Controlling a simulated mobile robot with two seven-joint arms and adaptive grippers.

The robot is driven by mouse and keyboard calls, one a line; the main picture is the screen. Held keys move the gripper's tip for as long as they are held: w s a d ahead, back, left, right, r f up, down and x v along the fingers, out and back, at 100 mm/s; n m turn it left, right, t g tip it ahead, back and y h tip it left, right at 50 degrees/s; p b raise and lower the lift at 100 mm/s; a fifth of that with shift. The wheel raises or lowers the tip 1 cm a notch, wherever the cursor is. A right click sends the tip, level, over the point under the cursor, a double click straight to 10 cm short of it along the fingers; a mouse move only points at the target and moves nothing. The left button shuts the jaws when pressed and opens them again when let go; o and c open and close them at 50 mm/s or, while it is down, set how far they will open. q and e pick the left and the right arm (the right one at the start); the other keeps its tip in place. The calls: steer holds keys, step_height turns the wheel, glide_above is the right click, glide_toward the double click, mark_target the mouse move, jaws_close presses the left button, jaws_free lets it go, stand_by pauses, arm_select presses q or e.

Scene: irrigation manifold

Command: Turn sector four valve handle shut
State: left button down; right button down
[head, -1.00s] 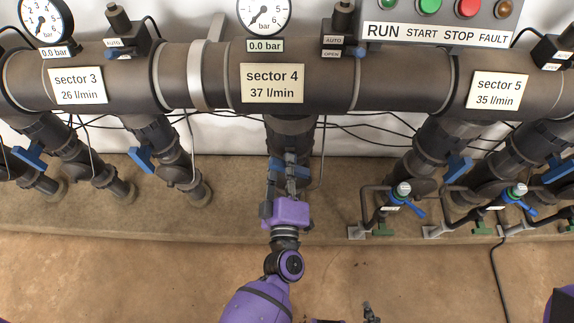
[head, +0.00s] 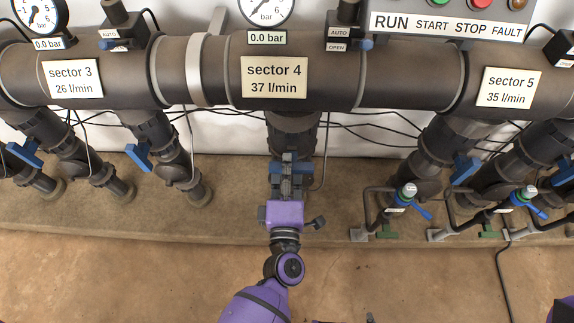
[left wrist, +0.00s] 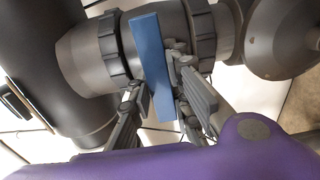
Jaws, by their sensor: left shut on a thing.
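The sector 4 valve is on the pipe below the label "sector 4, 37 l/min" (head: 274,78). Its blue handle (left wrist: 150,62) is a flat bar running lengthwise between my fingers in the left wrist view. In the head view my gripper hides most of the handle; only bits of blue show beside the fingers. My left gripper (head: 288,168) reaches up to the valve from below and is shut on the handle. In the left wrist view its fingers (left wrist: 158,90) stand on either side of the bar. Of my right gripper, at most a dark tip shows at the bottom edge.
Neighbouring branches carry blue handles at left (head: 138,157) and right (head: 464,170). Small blue-levered taps (head: 410,198) stand at the lower right. Thin cables run behind the pipes. The floor in front (head: 130,275) is mostly clear.

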arm_select(q)
steer(key=shift+f, duration=0.15)
steer(key=c, duration=1.6)
jaws_free()
steer(key=shift+c, duration=0.2)
steer(key=s, duration=0.7)
steer(key=shift+s, duration=0.3)
